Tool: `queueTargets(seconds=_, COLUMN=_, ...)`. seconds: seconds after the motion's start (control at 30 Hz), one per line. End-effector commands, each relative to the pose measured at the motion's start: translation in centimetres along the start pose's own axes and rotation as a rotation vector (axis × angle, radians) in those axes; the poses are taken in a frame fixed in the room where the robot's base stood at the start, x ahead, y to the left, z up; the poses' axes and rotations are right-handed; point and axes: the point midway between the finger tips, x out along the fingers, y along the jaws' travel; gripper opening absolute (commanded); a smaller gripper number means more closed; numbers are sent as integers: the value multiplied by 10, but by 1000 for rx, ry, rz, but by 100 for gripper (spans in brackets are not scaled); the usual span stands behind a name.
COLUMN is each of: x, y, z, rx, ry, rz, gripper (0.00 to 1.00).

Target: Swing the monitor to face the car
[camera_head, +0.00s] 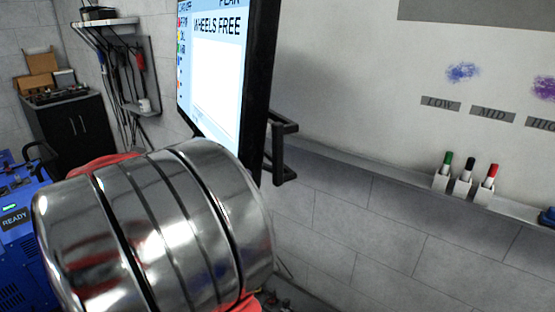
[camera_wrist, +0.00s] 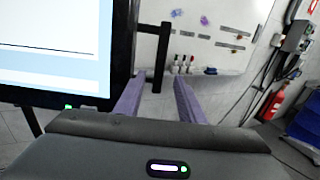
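The monitor (camera_head: 225,70) is a black-framed screen reading "WHEELS FREE", turned obliquely in the head view. A black bar handle (camera_head: 279,152) sticks out from its right edge. In the wrist view the monitor (camera_wrist: 60,50) fills the upper left, and the handle (camera_wrist: 160,60) stands upright to its right. My gripper (camera_wrist: 160,82) is open, its two purple fingers apart. The handle shows between the fingertips in the picture; I cannot tell whether it is between them in depth or touched. In the head view my metal arm hides the gripper. No car is seen.
A whiteboard (camera_head: 430,120) with a ledge of markers (camera_head: 467,178) is on the wall at right. A dark cabinet (camera_head: 80,130) and a blue machine reading "READY" (camera_head: 25,250) stand at left. The wrist view shows a red extinguisher (camera_wrist: 270,104) at right.

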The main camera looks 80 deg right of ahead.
Motion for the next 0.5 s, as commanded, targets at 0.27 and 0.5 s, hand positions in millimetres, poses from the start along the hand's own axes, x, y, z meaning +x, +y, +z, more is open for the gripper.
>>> queueTargets(seconds=0.27, x=36, y=-1, z=-1, rx=-1, ry=1, rz=-4, gripper=36)
queueTargets(seconds=0.5, x=65, y=-1, z=0, rx=-1, ry=1, rz=-3, gripper=36)
